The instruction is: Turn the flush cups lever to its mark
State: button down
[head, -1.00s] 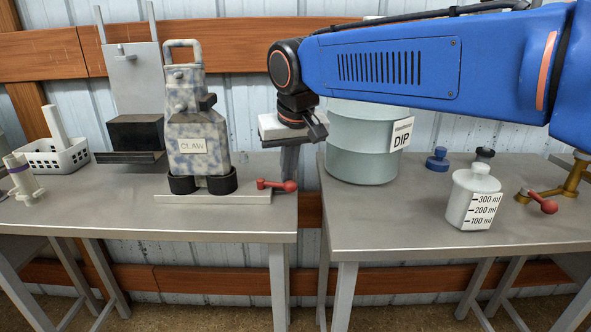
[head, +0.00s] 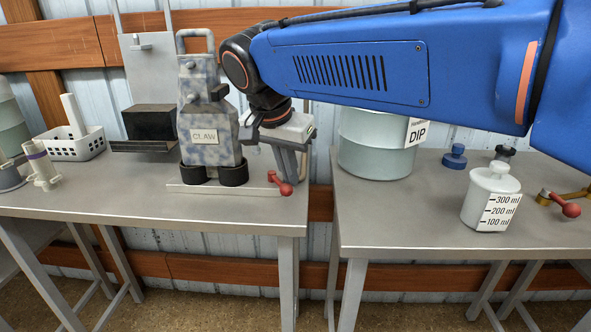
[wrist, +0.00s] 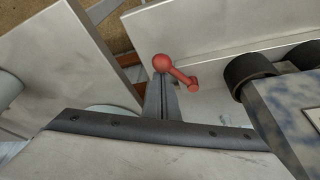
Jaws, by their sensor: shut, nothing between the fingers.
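The red lever (head: 280,183) is at the right end of the base plate under the claw unit, and its ball end points toward the front right. In the wrist view, the lever (wrist: 180,74) runs from its ball at upper left to a small hub at lower right. I cannot make out its mark. My gripper (head: 293,180) is shut and empty, pointing down just behind the lever. In the wrist view, the closed fingertips (wrist: 161,80) are right at the ball. I cannot tell whether they touch it.
The mottled claw unit (head: 209,115) with two black cups stands close left of my gripper. A gap separates this table (head: 150,211) from the right table (head: 420,215). The right table holds the DIP drum (head: 375,145), a white bottle (head: 491,195) and another red lever (head: 565,205).

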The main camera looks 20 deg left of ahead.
jog(key=m, duration=0.1)
jog(key=s+a+m+h, duration=0.1)
jog(key=m, duration=0.1)
jog(key=s+m, duration=0.1)
jog(key=shift+a+m+g+h, duration=0.3)
jog(key=shift+m, duration=0.1)
jog(key=shift+s+a, duration=0.2)
jog(key=shift+s, duration=0.05)
jog(key=shift+s+a, duration=0.1)
dwell(0.4)
